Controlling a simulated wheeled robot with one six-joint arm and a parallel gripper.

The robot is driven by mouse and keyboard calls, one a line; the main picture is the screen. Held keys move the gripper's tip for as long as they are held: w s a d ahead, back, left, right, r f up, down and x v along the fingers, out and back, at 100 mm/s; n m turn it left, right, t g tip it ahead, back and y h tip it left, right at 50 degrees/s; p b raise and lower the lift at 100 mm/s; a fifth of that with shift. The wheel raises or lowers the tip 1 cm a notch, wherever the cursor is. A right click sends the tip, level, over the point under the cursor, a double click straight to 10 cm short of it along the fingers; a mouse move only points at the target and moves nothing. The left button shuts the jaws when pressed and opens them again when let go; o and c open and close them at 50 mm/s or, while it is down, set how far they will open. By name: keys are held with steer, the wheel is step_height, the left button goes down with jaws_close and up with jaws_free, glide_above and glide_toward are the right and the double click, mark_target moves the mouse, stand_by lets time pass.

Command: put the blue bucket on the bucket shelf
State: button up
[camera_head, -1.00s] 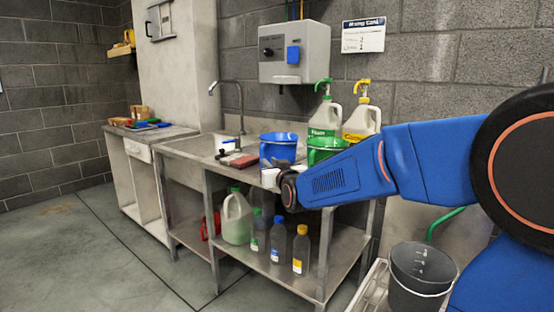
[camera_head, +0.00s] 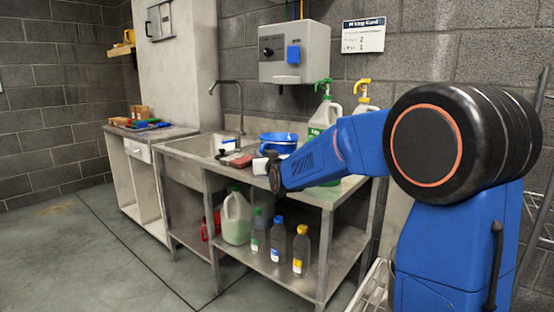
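The blue bucket (camera_head: 279,139) stands upright on the metal sink bench, with its rim and upper wall showing. My arm's end hides its lower part. My gripper (camera_head: 260,165) is just in front of the bucket, low at its left side. Its fingers are small and partly hidden, so I cannot tell whether they are open or touch the bucket. No shelf is clearly marked as the bucket shelf; part of a wire rack (camera_head: 541,210) shows at the right edge.
A red-brown sponge or block (camera_head: 241,161) lies left of my gripper. Soap jugs (camera_head: 324,118) stand behind my arm. Several bottles (camera_head: 278,240) stand on the bench's lower shelf (camera_head: 313,277). The floor at front left is clear.

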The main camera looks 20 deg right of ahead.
steer(key=shift+w, duration=0.2)
jaws_close()
